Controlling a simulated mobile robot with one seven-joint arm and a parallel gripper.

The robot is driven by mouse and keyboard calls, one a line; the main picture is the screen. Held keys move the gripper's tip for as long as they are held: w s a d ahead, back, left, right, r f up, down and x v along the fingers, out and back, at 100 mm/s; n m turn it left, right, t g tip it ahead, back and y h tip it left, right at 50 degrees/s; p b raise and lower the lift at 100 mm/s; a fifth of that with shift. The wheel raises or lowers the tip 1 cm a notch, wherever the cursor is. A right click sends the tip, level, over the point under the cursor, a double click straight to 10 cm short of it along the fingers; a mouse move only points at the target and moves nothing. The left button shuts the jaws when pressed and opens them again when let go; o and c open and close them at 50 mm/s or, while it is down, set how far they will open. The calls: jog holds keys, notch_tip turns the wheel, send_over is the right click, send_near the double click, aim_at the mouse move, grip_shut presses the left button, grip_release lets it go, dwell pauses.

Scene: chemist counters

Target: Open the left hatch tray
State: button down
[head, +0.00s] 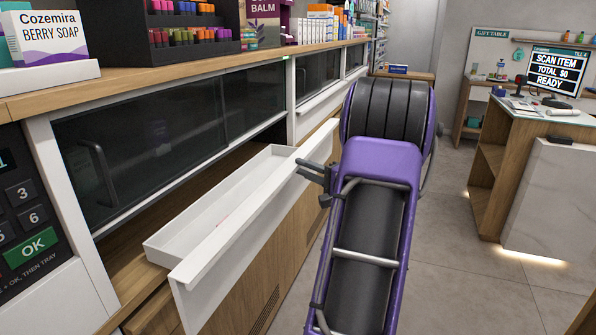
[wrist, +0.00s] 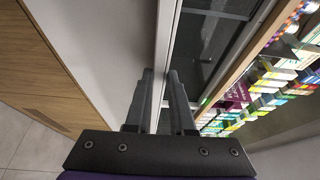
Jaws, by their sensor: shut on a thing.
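The white hatch tray (head: 215,225) is slid out from the counter front below the dark glass panes, and its long front panel faces the aisle. A gap shows between the tray and the cabinet. My gripper (head: 318,172) is shut on the top edge of this front panel near its far end. In the wrist view, the front panel (wrist: 105,50) runs up between the fingers of my gripper (wrist: 160,76).
A dark glass hatch (head: 130,145) with a handle is at the left, beside a keypad (head: 25,215) with a green OK key. Another white front (head: 320,100) lies farther along the counter. Shelved goods line the counter top. Open floor (head: 480,270) lies right; a till counter (head: 530,120) stands beyond.

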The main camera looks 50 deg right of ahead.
jog(key=c, duration=0.8)
grip_release()
jog(key=shift+o, duration=0.2)
jog(key=s, duration=1.7)
jog(key=shift+s, duration=0.2)
